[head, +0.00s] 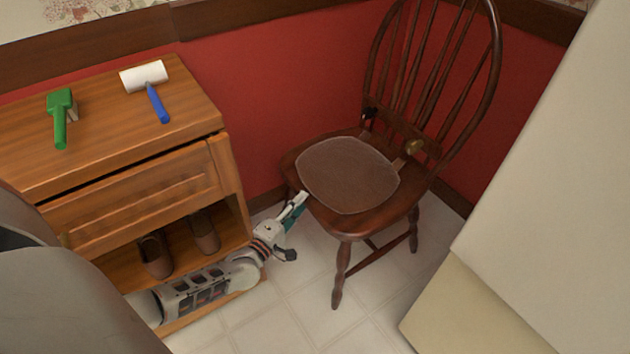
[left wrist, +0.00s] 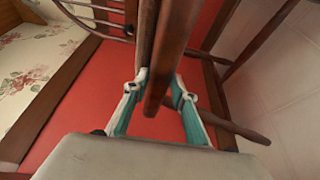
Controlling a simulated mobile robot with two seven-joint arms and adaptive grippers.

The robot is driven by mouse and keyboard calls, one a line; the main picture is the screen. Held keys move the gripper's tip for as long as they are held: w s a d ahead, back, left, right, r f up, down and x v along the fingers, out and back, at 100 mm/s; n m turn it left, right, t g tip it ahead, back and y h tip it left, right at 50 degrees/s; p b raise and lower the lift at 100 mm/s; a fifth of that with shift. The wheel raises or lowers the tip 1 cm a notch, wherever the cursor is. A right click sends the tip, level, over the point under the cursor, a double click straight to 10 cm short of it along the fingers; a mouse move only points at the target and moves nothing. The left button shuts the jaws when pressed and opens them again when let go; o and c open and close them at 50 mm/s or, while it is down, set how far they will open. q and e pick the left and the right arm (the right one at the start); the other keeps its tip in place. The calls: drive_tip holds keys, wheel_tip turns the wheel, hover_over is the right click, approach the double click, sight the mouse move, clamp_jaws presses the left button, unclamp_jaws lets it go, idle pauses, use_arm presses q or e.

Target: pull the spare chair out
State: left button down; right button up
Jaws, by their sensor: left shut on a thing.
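The spare chair (head: 362,222) is dark brown wood with a spindle back and a brown seat pad (head: 349,175). It stands upright on the tiled floor in the corner, right of the cabinet. My left gripper (head: 299,202) reaches in low from the left, at the chair's left side just under the seat edge. In the left wrist view its teal and white fingers (left wrist: 162,92) are shut on a brown wooden chair leg (left wrist: 168,50). The part of the leg at the grip is hidden in the head view. My right gripper is not in view.
A wooden cabinet (head: 130,207) stands at left, with a green brush (head: 60,115) and a lint roller (head: 145,78) on top and brown shoes (head: 155,255) on its shelf. A pale panel (head: 560,170) blocks the right. Floor tiles (head: 300,315) in front are clear.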

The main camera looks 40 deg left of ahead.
use_arm(q)
drive_tip(key=s, duration=0.1)
drive_tip(key=s+a, duration=0.1)
drive_tip(key=s, duration=0.2)
drive_tip(key=shift+a+f, duration=0.1)
drive_tip(key=shift+a, duration=0.15)
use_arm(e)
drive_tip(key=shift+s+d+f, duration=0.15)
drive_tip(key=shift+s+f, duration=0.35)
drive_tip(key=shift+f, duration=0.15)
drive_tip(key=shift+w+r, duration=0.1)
use_arm(q)
drive_tip(key=c, duration=1.6)
unclamp_jaws()
drive_tip(key=shift+c, duration=0.2)
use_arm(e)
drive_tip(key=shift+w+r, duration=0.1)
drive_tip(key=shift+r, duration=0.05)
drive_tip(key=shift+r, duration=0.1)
use_arm(q)
drive_tip(key=s, duration=1.2)
drive_tip(key=shift+d, duration=0.25)
